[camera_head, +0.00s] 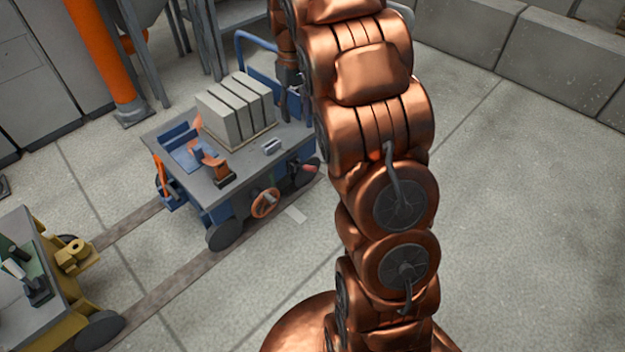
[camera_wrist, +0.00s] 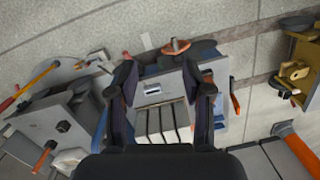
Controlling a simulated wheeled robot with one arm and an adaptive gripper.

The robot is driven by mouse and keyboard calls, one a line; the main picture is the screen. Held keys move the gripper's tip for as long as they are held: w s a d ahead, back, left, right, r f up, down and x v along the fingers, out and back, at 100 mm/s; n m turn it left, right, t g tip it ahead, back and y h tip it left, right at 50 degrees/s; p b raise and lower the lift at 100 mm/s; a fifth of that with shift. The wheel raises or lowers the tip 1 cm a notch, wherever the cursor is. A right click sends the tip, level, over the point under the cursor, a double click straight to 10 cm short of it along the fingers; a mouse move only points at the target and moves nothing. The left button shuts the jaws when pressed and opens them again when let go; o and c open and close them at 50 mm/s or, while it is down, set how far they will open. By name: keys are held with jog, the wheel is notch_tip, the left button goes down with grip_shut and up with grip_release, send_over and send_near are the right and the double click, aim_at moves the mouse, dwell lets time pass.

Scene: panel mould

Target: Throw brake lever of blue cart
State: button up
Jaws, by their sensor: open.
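The blue cart (camera_head: 185,195) stands on floor rails left of my arm, and it also shows beneath my gripper in the wrist view (camera_wrist: 221,68). An orange lever (camera_head: 217,168) on a dark base stands on its grey top. Another orange handle (camera_head: 161,170) hangs at its left end and shows at the cart's right in the wrist view (camera_wrist: 234,103). I cannot tell which is the brake lever. My gripper (camera_wrist: 160,72) is open and empty, its fingers above the cart top. In the head view my gripper is mostly hidden by my arm.
Pale blocks (camera_head: 235,113) sit on the cart top. An orange handwheel (camera_head: 265,203) is on its near side. A yellow cart (camera_head: 60,320) stands at lower left. An orange post (camera_head: 100,50) rises behind. Another unit (camera_wrist: 55,120) with an orange lever stands left in the wrist view.

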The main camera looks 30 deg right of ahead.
jog(key=w+d+f+b, duration=0.4)
jog(key=f, duration=0.4)
jog(key=w+d+f+b, duration=0.3)
jog(key=w+f+b, duration=0.1)
jog(key=f, duration=0.5)
jog(key=n+t+y+b, duration=0.1)
jog(key=n+b, duration=0.1)
jog(key=b, duration=0.7)
send_over(312, 169)
jog(key=w+d, duration=0.1)
jog(key=d, duration=0.1)
notch_tip(312, 169, down, 18)
jog(key=shift+a+r, duration=0.1)
jog(key=shift+r, duration=0.1)
jog(key=shift+y, duration=0.3)
jog(key=f+b, duration=0.1)
jog(key=f, duration=0.1)
jog(key=f+b, duration=0.1)
jog(key=f, duration=0.2)
jog(key=a+f+b, duration=0.1)
jog(key=f, duration=0.2)
jog(key=shift+f+b, duration=0.2)
jog(key=shift+b, duration=0.15)
jog(key=shift+c, duration=0.5)
grip_shut()
